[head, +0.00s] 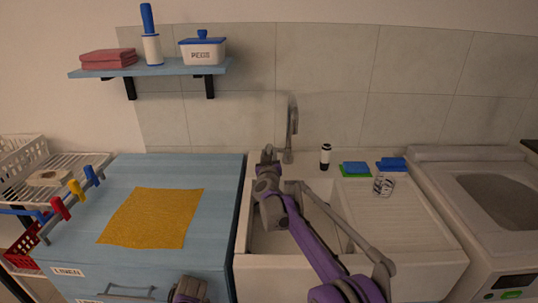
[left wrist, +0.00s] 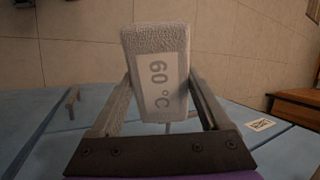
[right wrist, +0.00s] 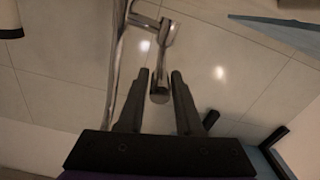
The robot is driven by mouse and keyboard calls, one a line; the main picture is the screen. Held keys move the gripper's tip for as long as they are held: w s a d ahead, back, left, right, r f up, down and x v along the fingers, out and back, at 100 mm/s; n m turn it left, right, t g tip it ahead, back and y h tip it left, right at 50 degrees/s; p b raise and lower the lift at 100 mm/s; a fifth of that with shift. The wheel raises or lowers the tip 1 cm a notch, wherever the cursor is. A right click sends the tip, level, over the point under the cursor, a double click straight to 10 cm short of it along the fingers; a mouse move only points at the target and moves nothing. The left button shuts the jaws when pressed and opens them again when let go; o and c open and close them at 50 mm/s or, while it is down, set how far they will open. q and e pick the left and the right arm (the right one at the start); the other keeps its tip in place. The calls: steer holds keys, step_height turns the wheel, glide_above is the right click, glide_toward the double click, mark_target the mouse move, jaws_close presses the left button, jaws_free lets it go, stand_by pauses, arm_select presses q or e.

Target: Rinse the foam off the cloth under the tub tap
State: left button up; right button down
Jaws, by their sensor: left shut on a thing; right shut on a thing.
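In the left wrist view, my left gripper (left wrist: 160,88) is shut on a pale, rough-textured cloth (left wrist: 150,38) with a grey "60 °C" label. I cannot tell its foam from its weave. The cloth is not visible in the head view. The steel tap (head: 292,125) rises behind the white tub (head: 242,225). My right gripper (head: 268,155) is in front of the tap, to its left. In the right wrist view its fingers (right wrist: 160,88) are shut on a steel tap part (right wrist: 159,93), apparently the lever. I see no water stream.
A yellow cloth (head: 150,218) lies flat on the blue cabinet (head: 215,180). Behind the tub's ribbed drainboard (head: 410,225) stand a dark-and-white bottle (head: 325,157), sponges (head: 355,169) and a glass (head: 384,184). A washing machine (head: 480,170) is at right; a wall shelf (head: 170,69) is upper left.

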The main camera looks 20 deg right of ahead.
stand_by(0.7)
arm_select(q)
steer(key=shift+f+b, duration=0.75)
steer(key=shift+f, duration=0.1)
arm_select(e)
steer(key=shift+w+r+g, duration=0.1)
steer(key=shift+r+g, duration=0.2)
steer(key=shift+g, duration=0.1)
steer(key=c, duration=0.6)
jaws_free()
steer(key=shift+r, duration=0.1)
arm_select(q)
steer(key=shift+f, duration=0.15)
arm_select(e)
steer(key=v, duration=1.2)
steer(key=shift+d+r, duration=0.1)
